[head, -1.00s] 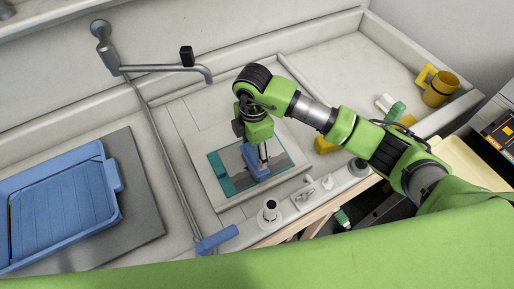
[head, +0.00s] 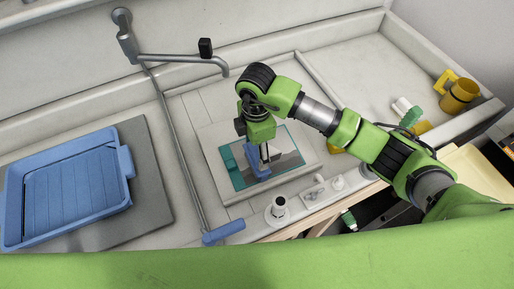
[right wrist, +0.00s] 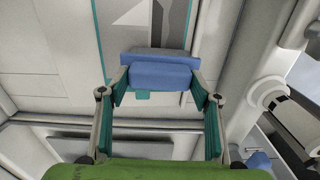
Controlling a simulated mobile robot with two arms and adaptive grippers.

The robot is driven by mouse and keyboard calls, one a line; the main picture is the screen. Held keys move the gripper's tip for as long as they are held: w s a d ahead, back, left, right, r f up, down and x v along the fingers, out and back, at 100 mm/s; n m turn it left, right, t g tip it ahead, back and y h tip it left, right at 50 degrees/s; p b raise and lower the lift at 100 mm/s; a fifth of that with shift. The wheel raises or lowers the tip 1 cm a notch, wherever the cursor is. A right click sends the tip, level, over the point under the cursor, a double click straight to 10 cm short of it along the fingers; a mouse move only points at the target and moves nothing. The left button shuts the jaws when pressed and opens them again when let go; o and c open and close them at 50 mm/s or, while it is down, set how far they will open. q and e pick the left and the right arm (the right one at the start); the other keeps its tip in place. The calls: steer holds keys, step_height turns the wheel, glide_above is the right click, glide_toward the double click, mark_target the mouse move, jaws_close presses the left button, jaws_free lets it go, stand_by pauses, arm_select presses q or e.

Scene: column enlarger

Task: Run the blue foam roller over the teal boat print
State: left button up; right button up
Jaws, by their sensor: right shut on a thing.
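The teal boat print (head: 288,157) lies on a pale board in the basin, with a teal border and grey shapes; my right gripper and the roller hide part of it. My right gripper (head: 264,152) points down over the left-middle part of the print. It is shut on the blue foam roller (head: 254,164), which also shows between the fingers in the right wrist view (right wrist: 160,70). The roller is over the print; whether it touches the surface I cannot tell. My left gripper is not in view.
A blue tray (head: 125,201) rests on a grey mat (head: 155,205) at left. A metal swing arm (head: 180,59) reaches above the basin's back. White fittings (head: 277,210) stand along the front ledge. A yellow mug (head: 460,95) is at far right.

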steer(key=shift+r+p, duration=1.7)
steer(key=shift+r, duration=0.8)
steer(key=shift+w, duration=0.1)
